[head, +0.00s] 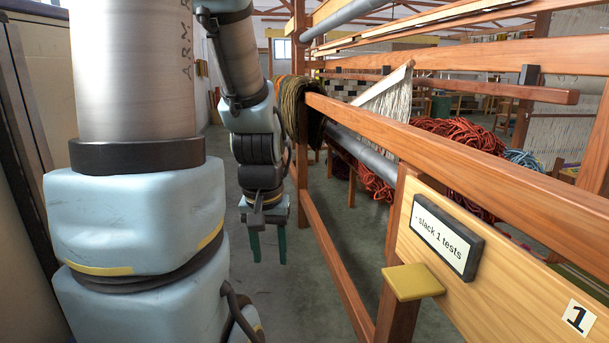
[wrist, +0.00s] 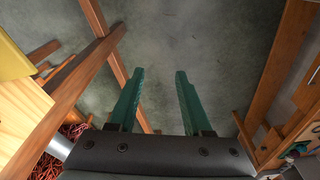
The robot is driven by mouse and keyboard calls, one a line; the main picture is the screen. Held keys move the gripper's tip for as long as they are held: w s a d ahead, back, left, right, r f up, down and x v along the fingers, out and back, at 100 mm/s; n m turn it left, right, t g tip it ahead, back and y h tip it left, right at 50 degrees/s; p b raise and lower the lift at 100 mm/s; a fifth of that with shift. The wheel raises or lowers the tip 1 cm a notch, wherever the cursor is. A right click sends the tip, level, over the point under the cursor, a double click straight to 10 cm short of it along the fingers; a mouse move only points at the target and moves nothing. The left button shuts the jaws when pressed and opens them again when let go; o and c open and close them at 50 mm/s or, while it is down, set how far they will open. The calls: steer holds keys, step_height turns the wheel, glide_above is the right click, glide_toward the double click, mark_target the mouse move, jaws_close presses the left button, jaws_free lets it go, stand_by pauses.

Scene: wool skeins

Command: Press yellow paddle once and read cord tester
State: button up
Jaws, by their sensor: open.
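The yellow paddle (head: 413,282) sticks out from a light wooden board on the loom frame, at the lower right of the head view. Above it is the cord tester's display (head: 447,236), a dark-framed white panel reading "- slack 1 tests". My gripper (head: 268,262) hangs fingers-down over the floor, left of the paddle and apart from it. Its green fingers are open and empty. In the wrist view my gripper (wrist: 158,75) points at bare floor, and a yellow surface (wrist: 12,62), likely the paddle, shows at the left edge.
A label with the number 1 (head: 578,317) is on the board. The wooden loom frame (head: 340,262) runs along the right side. Red wool skeins (head: 465,140) lie behind it, and dark skeins (head: 298,105) hang over its beam. The grey floor (head: 300,305) between my arm and the loom is clear.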

jaws_close()
stand_by(1.1)
